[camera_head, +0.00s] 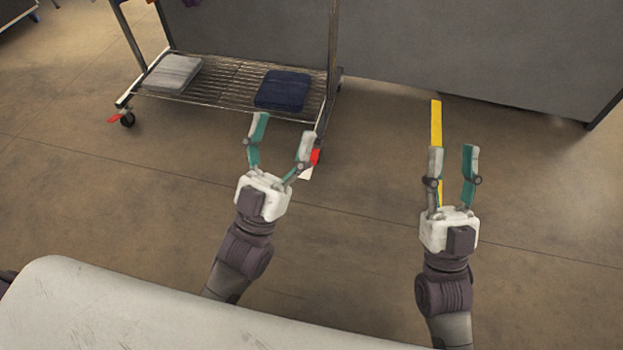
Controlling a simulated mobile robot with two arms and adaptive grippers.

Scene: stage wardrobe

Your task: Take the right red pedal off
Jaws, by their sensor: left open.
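The right red pedal (316,157) shows at the rolling rack's front right corner, partly hidden behind the right finger of my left gripper. The caster there is hidden too. My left gripper (282,130) is open, with its fingers spread in front of the rack's lower shelf. Its right finger overlaps the pedal in the picture; I cannot tell whether they touch. The left red pedal (114,118) sits at the caster on the rack's front left corner. My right gripper (453,151) is open and empty over the floor at the right.
The rack's wire shelf (225,92) holds a folded grey cloth (173,73) and a folded navy cloth (283,90). A grey panel (480,50) stands behind. A yellow strip (436,120) lies on the floor by my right gripper. A pale surface (110,315) fills the lower left.

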